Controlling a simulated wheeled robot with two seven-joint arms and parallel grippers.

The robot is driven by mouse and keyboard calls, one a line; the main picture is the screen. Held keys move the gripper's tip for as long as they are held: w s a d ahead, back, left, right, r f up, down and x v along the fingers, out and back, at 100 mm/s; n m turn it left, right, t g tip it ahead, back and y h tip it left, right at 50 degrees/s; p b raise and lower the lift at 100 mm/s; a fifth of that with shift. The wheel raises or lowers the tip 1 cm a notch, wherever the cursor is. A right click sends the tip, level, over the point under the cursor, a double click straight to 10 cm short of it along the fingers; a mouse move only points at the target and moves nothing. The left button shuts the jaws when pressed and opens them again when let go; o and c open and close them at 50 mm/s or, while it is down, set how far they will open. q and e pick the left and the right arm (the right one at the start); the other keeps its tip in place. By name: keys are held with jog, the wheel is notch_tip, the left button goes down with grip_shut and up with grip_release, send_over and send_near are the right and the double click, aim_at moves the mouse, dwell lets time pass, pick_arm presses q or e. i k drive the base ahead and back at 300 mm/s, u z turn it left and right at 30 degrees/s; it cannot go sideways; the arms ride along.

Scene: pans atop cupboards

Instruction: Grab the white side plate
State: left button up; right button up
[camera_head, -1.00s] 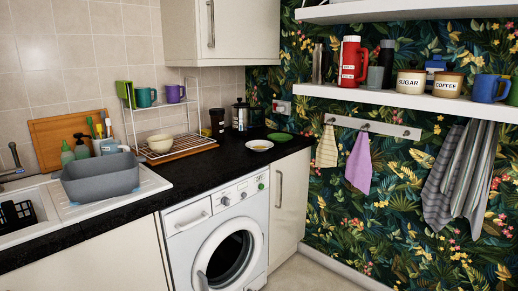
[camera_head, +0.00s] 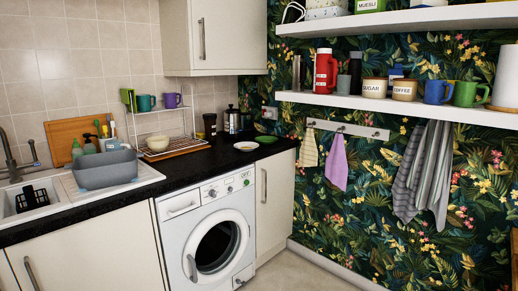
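A small white plate (camera_head: 246,146) lies on the black worktop (camera_head: 200,163), above the right part of the washing machine. Something small and yellowish seems to lie on it, too small to tell. Neither of my grippers shows in the head view.
A wire rack (camera_head: 164,140) with mugs and a cream bowl (camera_head: 158,143) stands left of the plate. A cafetiere (camera_head: 232,119) and dark jar (camera_head: 210,126) stand behind it. A grey basin (camera_head: 105,169) sits by the sink. Floor shows before the washing machine (camera_head: 212,240).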

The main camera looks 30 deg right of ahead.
aim_at(245, 147)
jog(key=z, duration=0.85)
jog(key=i, duration=1.05)
jog(key=z, duration=0.75)
